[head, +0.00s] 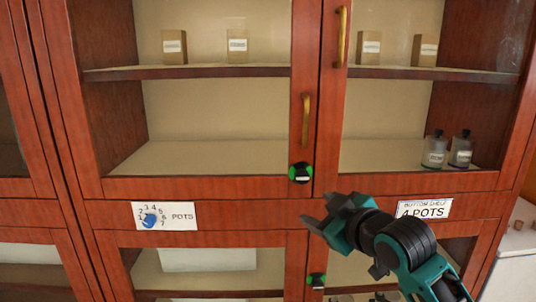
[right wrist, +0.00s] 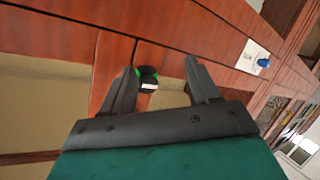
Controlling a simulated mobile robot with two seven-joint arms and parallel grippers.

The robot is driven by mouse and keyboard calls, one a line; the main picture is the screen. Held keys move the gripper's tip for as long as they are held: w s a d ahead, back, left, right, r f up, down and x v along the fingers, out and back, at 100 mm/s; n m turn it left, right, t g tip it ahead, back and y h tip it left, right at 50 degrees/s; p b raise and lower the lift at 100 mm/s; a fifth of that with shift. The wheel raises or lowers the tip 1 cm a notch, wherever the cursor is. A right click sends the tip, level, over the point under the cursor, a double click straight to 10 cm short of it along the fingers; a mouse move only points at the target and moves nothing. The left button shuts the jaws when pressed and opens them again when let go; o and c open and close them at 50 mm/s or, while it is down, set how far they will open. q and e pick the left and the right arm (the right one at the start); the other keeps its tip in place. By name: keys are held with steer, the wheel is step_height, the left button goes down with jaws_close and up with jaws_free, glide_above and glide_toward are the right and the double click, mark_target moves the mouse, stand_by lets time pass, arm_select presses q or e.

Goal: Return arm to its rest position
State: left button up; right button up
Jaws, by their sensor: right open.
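My right arm comes in from the lower right in the head view. Its gripper (head: 318,215) is open and empty, in front of the wooden rail between the upper and lower cabinet doors. In the right wrist view the two fingers of the right gripper (right wrist: 160,85) are spread apart. A black and green round knob (right wrist: 147,78) shows between and beyond them, and I cannot tell how far off it is. My left gripper is in neither view.
The reddish wooden cabinet (head: 200,187) fills the view. Brass handles (head: 306,120) and a black and green knob (head: 301,173) stick out near the right gripper. A dial sign (head: 163,216) and a "4 POTS" label (head: 424,209) are on the rail. Bottles (head: 434,150) stand on a shelf.

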steer(key=s+d+f+m+h, duration=0.1)
steer(key=s+f, duration=0.2)
steer(key=f, duration=0.3)
steer(key=s+d+f+m+g, duration=0.1)
steer(key=s+f+m, duration=0.1)
steer(key=f, duration=0.4)
steer(key=s+d+f+m+h, duration=0.1)
steer(key=s+f, duration=0.2)
steer(key=f, duration=0.3)
steer(key=s+d+f+m+h, duration=0.1)
steer(key=s+d+f+m, duration=0.1)
steer(key=s+f, duration=0.5)
steer(key=s+d+f+m+g+p, duration=0.1)
steer(key=s+d+f, duration=0.1)
steer(key=s+f, duration=0.4)
steer(key=s, duration=0.4)
steer(key=shift+s+f+m+g+h, duration=0.15)
steer(key=shift+f+m+g+h, duration=0.15)
steer(key=shift+f+m+h, duration=0.1)
